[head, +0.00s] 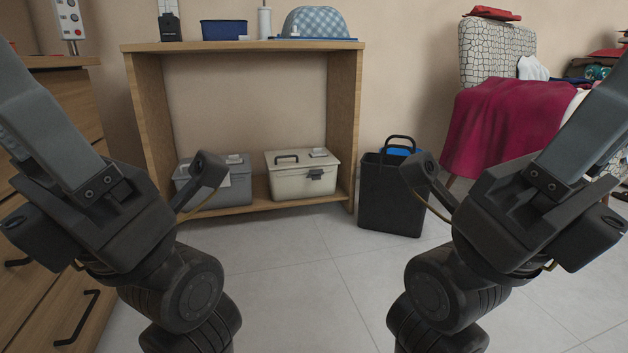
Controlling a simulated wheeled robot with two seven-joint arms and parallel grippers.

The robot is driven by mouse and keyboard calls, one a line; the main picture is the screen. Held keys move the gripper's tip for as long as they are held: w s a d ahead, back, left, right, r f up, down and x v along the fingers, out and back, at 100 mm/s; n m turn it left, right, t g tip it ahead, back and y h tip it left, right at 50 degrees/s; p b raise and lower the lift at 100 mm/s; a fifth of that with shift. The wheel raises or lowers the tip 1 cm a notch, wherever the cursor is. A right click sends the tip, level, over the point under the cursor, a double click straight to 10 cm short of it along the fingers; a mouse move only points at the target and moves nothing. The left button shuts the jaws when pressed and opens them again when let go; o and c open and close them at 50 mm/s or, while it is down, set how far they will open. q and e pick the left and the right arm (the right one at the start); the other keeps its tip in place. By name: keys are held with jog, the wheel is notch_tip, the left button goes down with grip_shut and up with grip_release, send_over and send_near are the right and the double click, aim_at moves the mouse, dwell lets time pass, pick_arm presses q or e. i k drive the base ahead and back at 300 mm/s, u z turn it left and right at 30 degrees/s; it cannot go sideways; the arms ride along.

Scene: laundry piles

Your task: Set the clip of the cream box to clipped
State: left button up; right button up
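The cream box (303,181) sits upright on the low shelf of the wooden unit, at the right end of that shelf. Its lid looks down, with a dark handle on top. My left gripper (110,205) is at the left edge and my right gripper (520,205) at the right, both close to my camera and well apart from the box. Their fingertips are not clearly seen, so their opening cannot be told.
A grey box (237,188) stands left of the cream box, partly hidden by my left arm's parts. A black bin (389,197) stands right of the wooden unit (352,120). Wooden drawers (50,290) are at left. The tiled floor in the middle is clear.

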aim_at(315, 175)
jog(key=u, duration=0.65)
jog(key=i, duration=2.3)
jog(key=z, duration=0.9)
